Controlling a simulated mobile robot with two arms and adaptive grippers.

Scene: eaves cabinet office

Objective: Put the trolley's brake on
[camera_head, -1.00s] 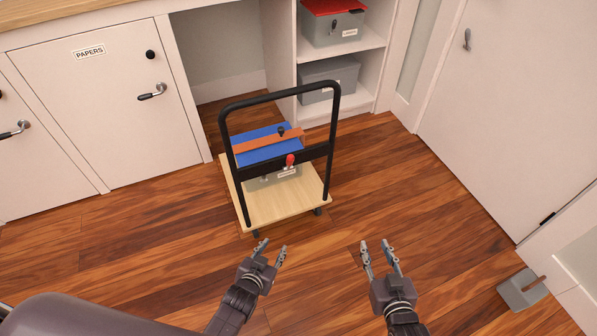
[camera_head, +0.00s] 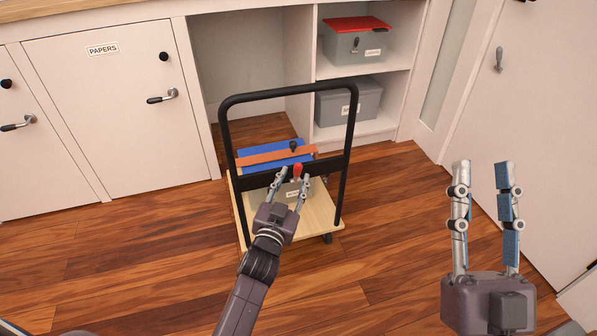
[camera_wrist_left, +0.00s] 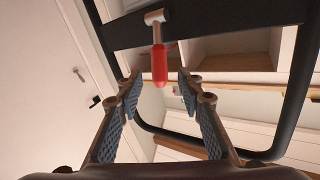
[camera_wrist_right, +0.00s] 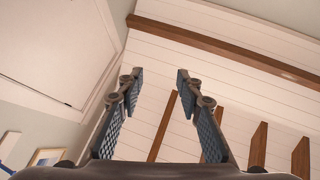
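The trolley has a pale wooden deck (camera_head: 318,215) and a black tube handle frame (camera_head: 285,90) with a black crossbar. A lever with a red grip (camera_head: 298,170) sits on the crossbar; it also shows in the left wrist view (camera_wrist_left: 159,65), sticking out from its grey pivot. My left gripper (camera_head: 290,182) is open at the crossbar, its fingers just below the red grip in the head view. In the left wrist view the grip lies ahead, between the fingertip lines, with no visible contact. My right gripper (camera_head: 482,170) is open, empty and raised at the right.
The trolley carries a grey box, partly hidden, with a blue lid (camera_head: 262,156) and an orange-brown bar (camera_head: 270,155) on top. White cabinets (camera_head: 110,110) stand behind left. Shelves hold grey boxes (camera_head: 345,105). Wooden floor (camera_head: 390,220) is clear right of the trolley.

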